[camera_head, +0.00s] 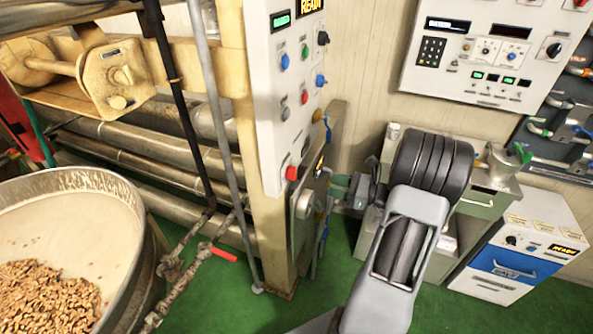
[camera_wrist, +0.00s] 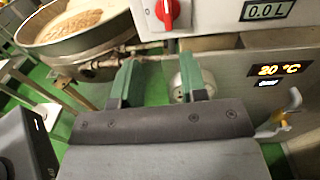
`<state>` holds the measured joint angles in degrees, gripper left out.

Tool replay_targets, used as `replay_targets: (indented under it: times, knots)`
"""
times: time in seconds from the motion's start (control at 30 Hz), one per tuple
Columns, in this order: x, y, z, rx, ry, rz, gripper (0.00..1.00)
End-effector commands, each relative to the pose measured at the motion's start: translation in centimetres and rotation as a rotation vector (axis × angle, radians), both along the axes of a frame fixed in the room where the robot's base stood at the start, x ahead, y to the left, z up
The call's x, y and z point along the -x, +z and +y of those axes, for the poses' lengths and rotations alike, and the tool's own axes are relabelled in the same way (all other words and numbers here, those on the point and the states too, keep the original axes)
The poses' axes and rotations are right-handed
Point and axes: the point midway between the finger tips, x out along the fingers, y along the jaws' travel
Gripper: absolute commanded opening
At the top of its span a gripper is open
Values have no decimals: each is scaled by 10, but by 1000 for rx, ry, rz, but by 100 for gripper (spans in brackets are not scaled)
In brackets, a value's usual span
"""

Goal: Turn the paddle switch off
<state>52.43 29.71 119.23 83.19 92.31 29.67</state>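A tall white control panel (camera_head: 290,95) carries green, blue, red and black knobs. A red knob (camera_head: 291,173) sits at its lower end; a red rotary knob with a white pointer line shows at the top of the wrist view (camera_wrist: 167,11). I cannot read which control is the paddle switch. My gripper (camera_head: 342,188) is to the right of the panel's lower end, apart from the red knob. In the wrist view its two green fingers (camera_wrist: 157,80) are spread wide with nothing held between them. The red knob lies above and beyond the fingertips.
A large kettle (camera_head: 135,190) holding pale mass and nuts stands at left. A beige post (camera_head: 240,150) and pipes are behind it. A display reading 20 °C (camera_wrist: 280,70) and a yellow-handled valve (camera_wrist: 291,98) are at right in the wrist view. Green floor is open below.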

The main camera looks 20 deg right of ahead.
Motion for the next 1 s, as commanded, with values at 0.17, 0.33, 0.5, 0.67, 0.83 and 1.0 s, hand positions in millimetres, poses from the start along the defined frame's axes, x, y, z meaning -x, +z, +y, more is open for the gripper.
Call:
replay_targets:
  times: [0.17,0.33,0.5,0.67,0.83,1.0]
  knots:
    - [-13,1,2,-38,-34,-6,39]
    - [-36,1,24,-37,-33,-4,39]
    - [-60,1,47,-34,-33,-5,39]
    - [-79,1,64,-35,-34,-4,39]
    - [-93,0,76,-33,-34,-5,39]
    - [-99,-1,81,-33,-36,-5,39]
